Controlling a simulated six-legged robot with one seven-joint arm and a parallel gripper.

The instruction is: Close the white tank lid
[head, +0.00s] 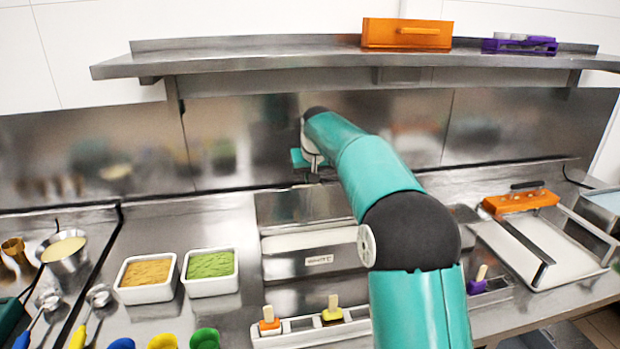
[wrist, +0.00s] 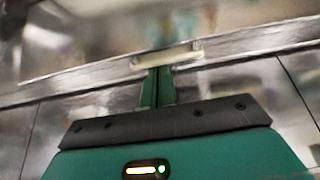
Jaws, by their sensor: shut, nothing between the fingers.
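A steel tank (head: 318,262) with a small white label sits in the middle of the counter, with a white strip along its upper part. A steel panel (head: 290,207) rises behind that strip and looks like its raised lid; my arm hides its right side. My gripper (head: 312,172) is above and behind this panel, near the back wall. In the wrist view my gripper's fingers (wrist: 158,88) are together and empty. Their tips are close to a pale strip (wrist: 166,56) on a steel edge; I cannot tell whether they touch it.
White tubs of orange-brown (head: 146,272) and green (head: 210,264) food stand left of the tank. A mould with sticks (head: 300,325) lies in front. A white tray (head: 555,245) with an orange mould is at right. A steel shelf (head: 250,63) overhangs the back.

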